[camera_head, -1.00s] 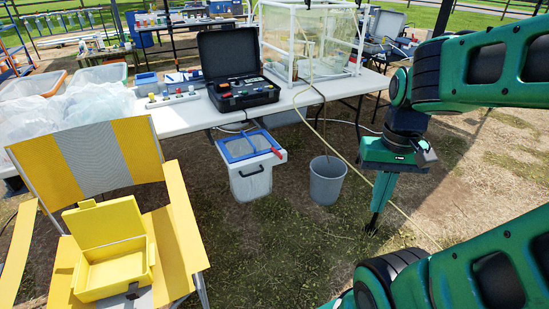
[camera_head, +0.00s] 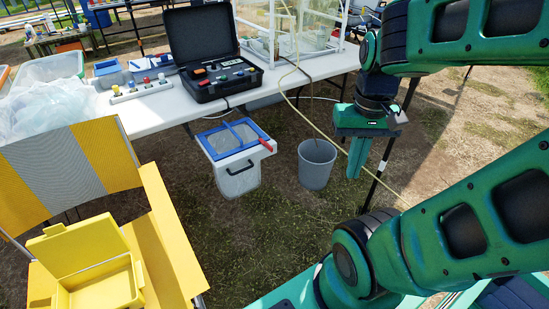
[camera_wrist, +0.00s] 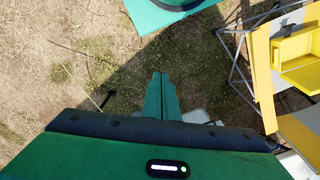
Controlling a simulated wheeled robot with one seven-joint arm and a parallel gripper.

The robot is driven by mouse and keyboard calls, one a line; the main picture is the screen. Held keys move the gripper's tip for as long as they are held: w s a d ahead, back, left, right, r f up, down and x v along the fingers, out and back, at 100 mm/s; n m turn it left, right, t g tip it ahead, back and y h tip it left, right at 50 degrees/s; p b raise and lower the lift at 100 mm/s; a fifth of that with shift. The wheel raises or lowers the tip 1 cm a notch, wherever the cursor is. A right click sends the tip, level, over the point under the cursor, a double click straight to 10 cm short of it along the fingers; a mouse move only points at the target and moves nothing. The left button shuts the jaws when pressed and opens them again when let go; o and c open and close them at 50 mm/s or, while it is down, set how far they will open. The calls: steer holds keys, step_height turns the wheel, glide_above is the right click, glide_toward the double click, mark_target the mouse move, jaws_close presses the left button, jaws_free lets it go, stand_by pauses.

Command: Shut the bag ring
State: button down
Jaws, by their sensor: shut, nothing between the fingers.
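No part is plainly marked as the bag ring. The likeliest is the blue rectangular frame (camera_head: 222,127) with grey panels and a red handle (camera_head: 265,139), lying flat on top of a white bin (camera_head: 238,178) by the table's front edge. I cannot tell whether it is latched. My gripper (camera_head: 353,176) points down over the ground, right of the grey bucket (camera_head: 315,162) and well apart from the blue frame. Its fingers are together and empty, as the wrist view also shows (camera_wrist: 160,75). The frame cannot be made out in the wrist view.
A yellow-grey folding chair (camera_head: 105,150) with an open yellow box (camera_head: 97,285) stands front left. The white table (camera_head: 150,120) holds an open black case (camera_head: 222,83) and plastic bags (camera_head: 52,113). A hose (camera_head: 335,138) runs down past the bucket near my gripper.

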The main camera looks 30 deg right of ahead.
steer(key=w+a+f+m+t+y, duration=0.25)
steer(key=w+f+m+y, duration=0.2)
steer(key=w+f, duration=0.85)
steer(key=w+a+f+m+t+y, duration=0.1)
steer(key=w+f+m+t+y, duration=0.35)
steer(key=w+f, duration=0.85)
steer(key=w+d+f+m+t+h, duration=0.5)
steer(key=d+f+m+t+h, duration=0.5)
steer(key=m, duration=1)
steer(key=w+t+y, duration=0.1)
steer(key=w, duration=1.3)
steer(key=shift+d+r+y, duration=0.3)
steer(key=shift+d+r, duration=0.05)
steer(key=shift+d, duration=0.1)
steer(key=shift+d, duration=0.1)
